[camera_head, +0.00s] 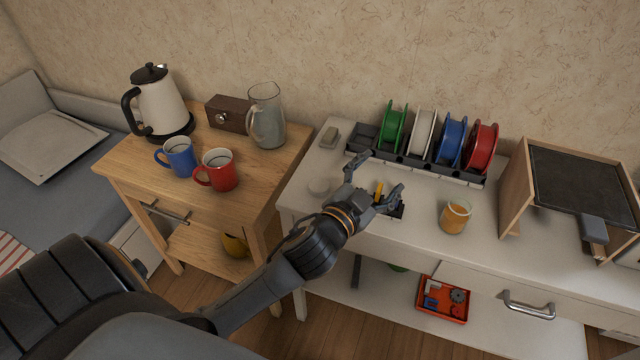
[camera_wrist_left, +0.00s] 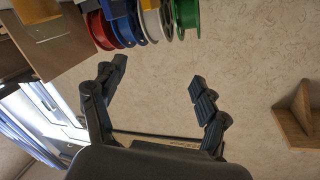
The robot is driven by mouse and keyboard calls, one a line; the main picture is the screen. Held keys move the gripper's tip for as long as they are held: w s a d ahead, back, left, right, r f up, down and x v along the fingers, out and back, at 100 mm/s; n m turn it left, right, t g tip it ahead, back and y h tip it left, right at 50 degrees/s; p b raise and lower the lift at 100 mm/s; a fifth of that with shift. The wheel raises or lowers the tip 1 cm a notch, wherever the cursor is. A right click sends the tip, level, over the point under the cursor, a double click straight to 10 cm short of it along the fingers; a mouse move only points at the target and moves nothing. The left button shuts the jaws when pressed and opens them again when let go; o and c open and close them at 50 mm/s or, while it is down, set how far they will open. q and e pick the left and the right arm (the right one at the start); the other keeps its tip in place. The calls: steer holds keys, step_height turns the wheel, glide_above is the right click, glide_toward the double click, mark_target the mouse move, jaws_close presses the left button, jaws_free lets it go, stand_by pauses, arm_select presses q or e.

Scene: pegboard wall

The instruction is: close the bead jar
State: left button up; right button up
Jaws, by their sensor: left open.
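The bead jar (camera_head: 455,217) is a small clear jar with orange contents, standing upright on the white worktop; its top looks open. A pale round disc (camera_head: 319,187), which looks like a lid, lies flat near the worktop's left end. My left gripper (camera_head: 378,178) is over the worktop between the disc and the jar, with its fingers spread and nothing between them. It touches neither. In the left wrist view my gripper (camera_wrist_left: 158,77) is also open and empty. My right gripper is not in view.
A rack of green, white, blue and red spools (camera_head: 451,140) stands behind. A dark holder with a yellow item (camera_head: 379,190) sits just beyond my gripper. A wooden box with a dark panel (camera_head: 570,185) is at right. Mugs, a kettle and a pitcher (camera_head: 267,117) stand on the left table.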

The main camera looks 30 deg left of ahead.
arm_select(q)
steer(key=w+d+r+m+t+h, duration=0.1)
steer(key=w+d+r+m+h, duration=0.1)
steer(key=d+r+m+h, duration=0.9)
steer(key=s+d+m+g+h, duration=0.3)
steer(key=d+m+g+h, duration=0.3)
steer(key=m+g, duration=0.75)
steer(key=w+a+f+m+g+y, duration=0.1)
steer(key=a+f+m+g+y, duration=0.3)
steer(key=a+f+m+y, duration=0.4)
steer(key=w+a+n+y, duration=0.1)
steer(key=a+n+y, duration=0.4)
steer(key=a, duration=1.8)
steer(key=g+y, duration=0.1)
steer(key=y, duration=0.3)
steer(key=shift+a+r+y, duration=0.3)
steer(key=shift+a+r, duration=0.05)
steer(key=shift+a, duration=0.05)
